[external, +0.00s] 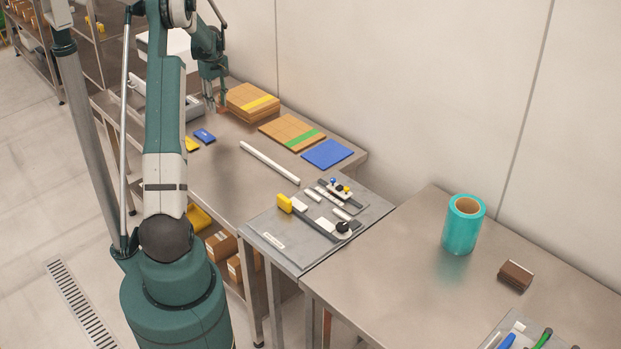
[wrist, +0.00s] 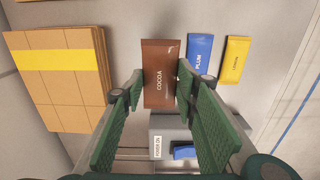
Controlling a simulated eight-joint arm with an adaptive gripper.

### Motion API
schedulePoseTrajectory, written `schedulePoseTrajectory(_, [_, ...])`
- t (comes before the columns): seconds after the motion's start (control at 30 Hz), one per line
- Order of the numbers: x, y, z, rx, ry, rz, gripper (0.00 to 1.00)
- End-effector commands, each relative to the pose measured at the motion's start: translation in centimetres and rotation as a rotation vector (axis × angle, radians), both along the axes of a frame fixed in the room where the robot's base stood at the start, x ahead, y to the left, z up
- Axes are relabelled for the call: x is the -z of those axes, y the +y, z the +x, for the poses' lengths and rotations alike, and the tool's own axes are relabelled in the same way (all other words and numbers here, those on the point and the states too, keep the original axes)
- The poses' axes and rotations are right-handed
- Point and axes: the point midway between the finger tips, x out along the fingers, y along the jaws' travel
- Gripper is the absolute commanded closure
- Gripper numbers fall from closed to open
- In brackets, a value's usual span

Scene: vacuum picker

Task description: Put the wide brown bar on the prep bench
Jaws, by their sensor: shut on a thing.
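A wide brown bar labelled COCOA (wrist: 160,66) lies between the two fingertips of my gripper (wrist: 161,88) in the wrist view. The fingers are closed on its two long sides. In the external view my gripper (external: 214,105) is low over the far end of the left bench (external: 212,165), beside a cardboard stack. Only a small brown edge of the bar shows there. I cannot tell whether the bar touches the bench. The views do not label which bench is the prep bench.
Blue PLUM (wrist: 200,52) and yellow (wrist: 235,58) packets lie right of the bar. The cardboard stack with a yellow band (wrist: 62,90) is left. The right bench (external: 400,270) holds a teal roll (external: 463,225) and a small brown block (external: 515,276), with bare room around them.

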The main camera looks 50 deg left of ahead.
Motion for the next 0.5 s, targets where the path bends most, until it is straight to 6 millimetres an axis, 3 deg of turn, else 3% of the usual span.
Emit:
schedulePoseTrajectory(0.3, [0.0,-0.2,0.2,0.003,0.000,0.000,0.82])
schedulePoseTrajectory(0.5, [-0.1,-1.8,1.3,0.024,0.000,0.000,0.82])
